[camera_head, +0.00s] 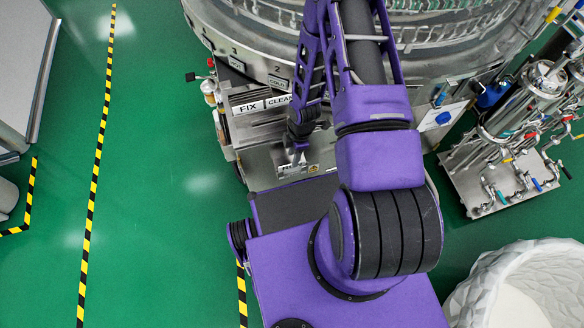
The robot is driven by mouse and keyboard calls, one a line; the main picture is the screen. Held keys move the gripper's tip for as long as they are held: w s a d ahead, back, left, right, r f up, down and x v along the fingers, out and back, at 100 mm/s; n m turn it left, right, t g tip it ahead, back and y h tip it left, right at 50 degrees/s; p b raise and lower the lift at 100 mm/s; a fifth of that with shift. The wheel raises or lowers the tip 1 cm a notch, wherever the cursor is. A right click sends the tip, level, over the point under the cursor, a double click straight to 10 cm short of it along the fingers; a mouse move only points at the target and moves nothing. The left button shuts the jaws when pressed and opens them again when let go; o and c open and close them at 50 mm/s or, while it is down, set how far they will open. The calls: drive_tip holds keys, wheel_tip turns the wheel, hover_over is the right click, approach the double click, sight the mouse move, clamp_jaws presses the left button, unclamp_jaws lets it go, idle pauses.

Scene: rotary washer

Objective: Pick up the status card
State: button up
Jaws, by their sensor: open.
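My gripper (298,154) is at the end of my purple arm, small in the picture and pointing down at the front of the washer. It is open, and I see nothing held in it. Just below it is a partly hidden card (288,169) with dark lettering, too small to read in full. A white card reading "FIX" (248,107) is on the washer's front. Beside it is a card reading "CLEAN" (278,101), its right end hidden by my arm. I cannot tell which of these is the status card, or whether the gripper touches the lower card.
The round steel washer (245,40) fills the top middle. A steel cart with valves and hoses (480,180) stands at the right, a white textured tub (530,290) at the lower right. Green floor (165,180) is open at the left, with yellow-black tape (95,170).

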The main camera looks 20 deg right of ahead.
wheel_tip(320, 180, down, 5)
drive_tip(key=shift+w+a+f+b, duration=0.15)
drive_tip(key=shift+b, duration=0.15)
clamp_jaws()
